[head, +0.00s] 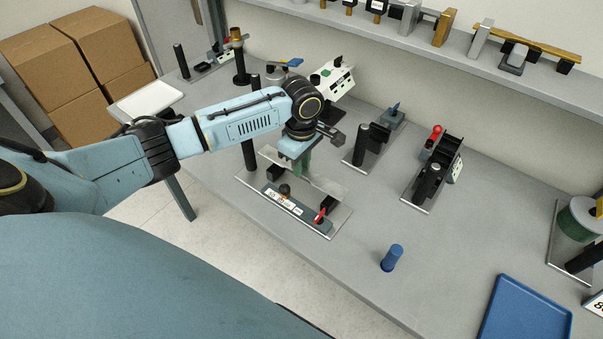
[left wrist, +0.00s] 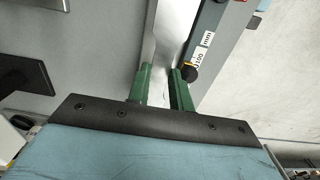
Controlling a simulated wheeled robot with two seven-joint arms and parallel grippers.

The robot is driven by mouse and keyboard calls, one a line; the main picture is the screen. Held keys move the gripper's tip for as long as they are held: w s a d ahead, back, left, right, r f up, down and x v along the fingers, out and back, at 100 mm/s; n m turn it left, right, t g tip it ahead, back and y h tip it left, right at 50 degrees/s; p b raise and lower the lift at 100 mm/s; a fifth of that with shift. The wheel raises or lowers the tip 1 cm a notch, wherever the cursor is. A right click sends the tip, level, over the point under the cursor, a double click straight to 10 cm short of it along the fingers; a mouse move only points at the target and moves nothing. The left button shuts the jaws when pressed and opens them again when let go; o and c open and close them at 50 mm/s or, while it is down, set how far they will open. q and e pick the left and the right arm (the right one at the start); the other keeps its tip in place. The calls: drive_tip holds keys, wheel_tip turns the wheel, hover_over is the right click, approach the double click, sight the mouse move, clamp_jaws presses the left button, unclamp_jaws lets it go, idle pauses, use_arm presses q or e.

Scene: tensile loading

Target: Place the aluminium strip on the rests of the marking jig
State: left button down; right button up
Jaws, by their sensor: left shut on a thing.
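The aluminium strip (head: 328,186) is a thin, bright silvery bar over the marking jig, running roughly along the jig's length. The marking jig (head: 290,208) is a flat metal plate with dark blocks, a grey labelled bar, a black knob and a red-tipped part. My left gripper (head: 303,167) points down over the jig, its green fingers shut on the strip. In the left wrist view the strip (left wrist: 175,25) runs between the green fingers, beside the jig's labelled bar (left wrist: 208,35). I cannot tell whether the strip touches the rests. My right gripper is not in view.
Other fixtures stand behind and right of the jig, including one with a black post (head: 361,147) and one with a red knob (head: 436,132). A blue cylinder (head: 392,257) and blue tray (head: 525,312) are at front right. Bare bench lies between.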

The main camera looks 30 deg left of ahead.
use_arm(q)
drive_tip(key=shift+f, duration=1.85)
drive_tip(key=shift+f, duration=0.15)
drive_tip(key=c, duration=1.3)
unclamp_jaws()
drive_tip(key=shift+o, duration=0.2)
wheel_tip(320, 180, up, 12)
drive_tip(key=shift+r+p, duration=0.2)
drive_tip(key=shift+p, duration=0.15)
